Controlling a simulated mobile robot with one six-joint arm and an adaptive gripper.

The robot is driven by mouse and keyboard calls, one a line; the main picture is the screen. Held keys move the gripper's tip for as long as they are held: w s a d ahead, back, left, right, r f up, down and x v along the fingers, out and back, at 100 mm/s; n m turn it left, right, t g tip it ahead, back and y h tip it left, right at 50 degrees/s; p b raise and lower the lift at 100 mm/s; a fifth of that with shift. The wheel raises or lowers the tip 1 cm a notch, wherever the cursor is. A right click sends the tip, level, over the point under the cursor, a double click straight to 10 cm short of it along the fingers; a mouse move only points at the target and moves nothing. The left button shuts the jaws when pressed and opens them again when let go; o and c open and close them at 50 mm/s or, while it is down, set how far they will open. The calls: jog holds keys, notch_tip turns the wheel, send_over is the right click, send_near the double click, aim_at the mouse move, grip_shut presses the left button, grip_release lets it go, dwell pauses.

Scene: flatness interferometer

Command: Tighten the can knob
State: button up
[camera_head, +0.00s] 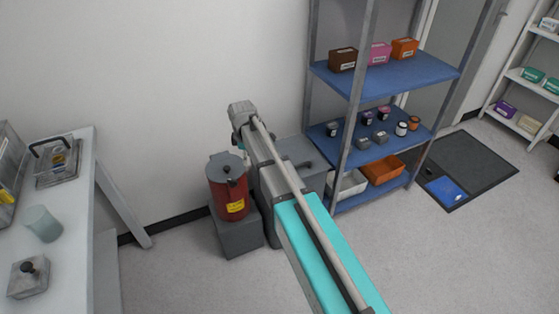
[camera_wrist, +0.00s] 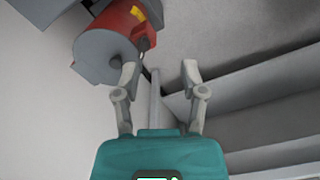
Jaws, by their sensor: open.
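A red can (camera_head: 228,198) with a grey lid and a yellow label stands upright on a grey block (camera_head: 240,238) by the wall. A small dark knob (camera_head: 227,169) shows on the lid. The red can (camera_wrist: 124,22) also shows in the wrist view at the upper left, its grey lid (camera_wrist: 98,52) facing my gripper. My gripper (camera_wrist: 160,72) is open, with nothing between its fingers. Its left fingertip overlaps the lid's edge in the picture; I cannot tell whether they touch. In the head view my arm mostly hides my gripper.
A blue-shelved rack (camera_head: 385,75) with boxes, small jars and bins stands right of my arm. A grey box (camera_head: 302,160) is close behind the arm. A white table (camera_head: 75,205) with a beaker and small devices is at left. Floor in front is clear.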

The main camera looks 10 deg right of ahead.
jog(key=s+d+r+m+p, duration=0.5)
jog(key=s+d+m, duration=0.3)
jog(key=s+d, duration=0.2)
jog(key=shift+s+r+m, duration=0.25)
jog(key=shift+s+m, duration=0.05)
jog(key=shift+s, duration=0.1)
jog(key=n+b, duration=0.4)
jog(key=b, duration=0.5)
send_over(232, 180)
notch_tip(232, 180, down, 9)
jog(key=shift+r, duration=0.15)
jog(key=shift+s+f, duration=0.1)
jog(key=shift+f, duration=0.1)
notch_tip(232, 180, down, 13)
jog(key=b, duration=1.3)
jog(key=shift+f, duration=0.2)
